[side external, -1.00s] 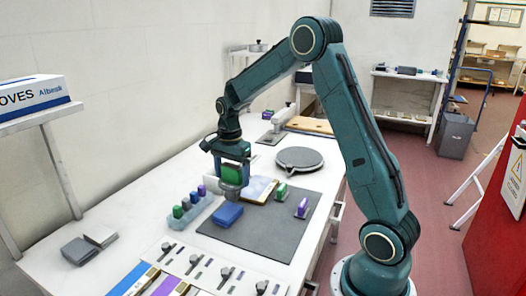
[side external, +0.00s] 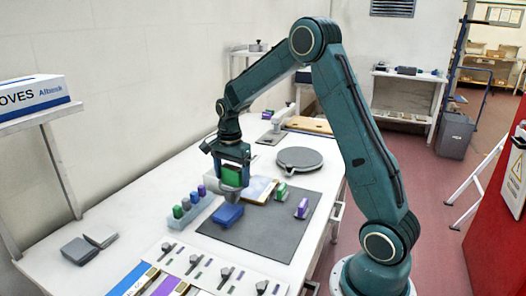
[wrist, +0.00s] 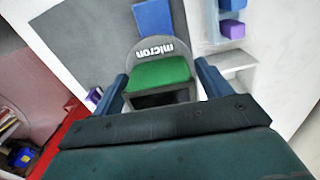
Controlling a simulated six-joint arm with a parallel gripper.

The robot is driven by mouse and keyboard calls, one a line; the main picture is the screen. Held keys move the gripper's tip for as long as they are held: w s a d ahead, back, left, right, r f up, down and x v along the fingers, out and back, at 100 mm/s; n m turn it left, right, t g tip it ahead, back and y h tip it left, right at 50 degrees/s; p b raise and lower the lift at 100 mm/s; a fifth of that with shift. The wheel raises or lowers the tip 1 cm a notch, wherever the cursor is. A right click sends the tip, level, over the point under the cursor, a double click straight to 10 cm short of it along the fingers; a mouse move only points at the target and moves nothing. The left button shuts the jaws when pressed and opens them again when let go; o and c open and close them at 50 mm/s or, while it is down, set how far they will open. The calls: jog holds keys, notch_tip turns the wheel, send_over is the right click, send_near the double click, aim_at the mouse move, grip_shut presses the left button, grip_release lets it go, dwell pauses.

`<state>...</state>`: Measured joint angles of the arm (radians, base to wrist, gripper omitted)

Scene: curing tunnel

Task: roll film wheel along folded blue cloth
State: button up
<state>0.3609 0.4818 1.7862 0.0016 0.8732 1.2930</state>
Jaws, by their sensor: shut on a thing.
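My gripper (wrist: 160,88) is shut on a film wheel, a grey rounded body with a green block and the word "micron" on it (wrist: 158,60). In the side external view the green part of the film wheel (side external: 235,153) shows between the fingers, with its grey end pointing down. The folded blue cloth (side external: 228,215) lies on the dark grey mat (side external: 270,228), just below the wheel's lower end. In the wrist view the blue cloth (wrist: 154,18) lies just beyond the wheel. I cannot tell whether the wheel touches the cloth.
A pale rack (side external: 190,212) with several coloured pieces stands left of the cloth. A green piece (side external: 281,191) and a purple piece (side external: 302,208) stand on the mat's right side. A round grey plate (side external: 300,160) lies behind. The mat's front is clear.

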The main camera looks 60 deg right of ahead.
jog(key=shift+f, duration=0.85)
dwell(2.3)
